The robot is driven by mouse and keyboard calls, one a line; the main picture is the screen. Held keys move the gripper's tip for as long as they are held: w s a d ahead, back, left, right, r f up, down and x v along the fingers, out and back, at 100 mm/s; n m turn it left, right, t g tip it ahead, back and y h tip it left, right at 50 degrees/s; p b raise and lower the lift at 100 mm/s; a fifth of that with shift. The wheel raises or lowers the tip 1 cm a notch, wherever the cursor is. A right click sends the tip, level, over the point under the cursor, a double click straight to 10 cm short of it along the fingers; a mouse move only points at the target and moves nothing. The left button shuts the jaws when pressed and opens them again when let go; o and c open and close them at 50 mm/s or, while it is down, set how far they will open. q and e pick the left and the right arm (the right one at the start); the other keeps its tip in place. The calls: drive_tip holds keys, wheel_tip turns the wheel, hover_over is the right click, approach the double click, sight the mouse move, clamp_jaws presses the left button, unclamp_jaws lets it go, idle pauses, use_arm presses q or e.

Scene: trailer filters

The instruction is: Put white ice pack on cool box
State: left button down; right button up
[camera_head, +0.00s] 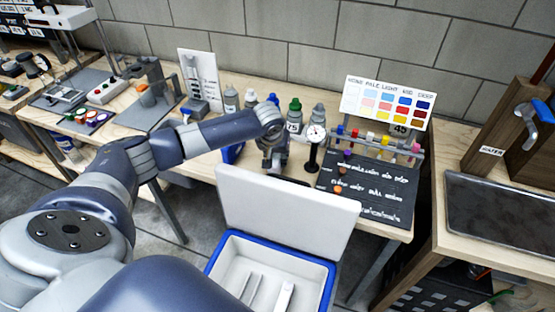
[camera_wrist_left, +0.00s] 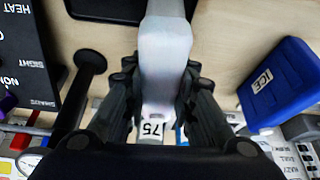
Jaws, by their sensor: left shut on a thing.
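My left gripper (camera_head: 274,160) is over the back table, in front of the row of bottles. In the left wrist view its dark fingers (camera_wrist_left: 163,105) are shut on a smooth white block (camera_wrist_left: 166,50), seen narrow side on, which looks like the white ice pack. The arm and gripper hide the block in the head view. The cool box (camera_head: 327,270) is white with a blue rim, in front of the table; its white lid (camera_head: 290,218) stands open. Slim white upright pieces show inside. My right gripper is not in view.
A blue block marked ICE (camera_wrist_left: 280,85) lies beside the gripper. A gauge on a black stand (camera_head: 314,148) and a black lettered board (camera_head: 375,185) are to the right. Several bottles (camera_head: 295,118) and a colour chart (camera_head: 388,102) stand behind.

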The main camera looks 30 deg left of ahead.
use_arm(q)
wheel_tip(320, 180, up, 10)
drive_tip(key=shift+b, duration=0.6)
wheel_tip(320, 180, up, 8)
drive_tip(key=p, duration=0.6)
drive_tip(key=s+d+f+m+h+b, duration=0.1)
drive_tip(key=s+d+m+b, duration=0.2)
drive_tip(key=s+d, duration=1.2)
drive_tip(key=d+b, duration=0.3)
drive_tip(key=shift+d+m, duration=0.3)
drive_tip(key=shift+a, duration=0.1)
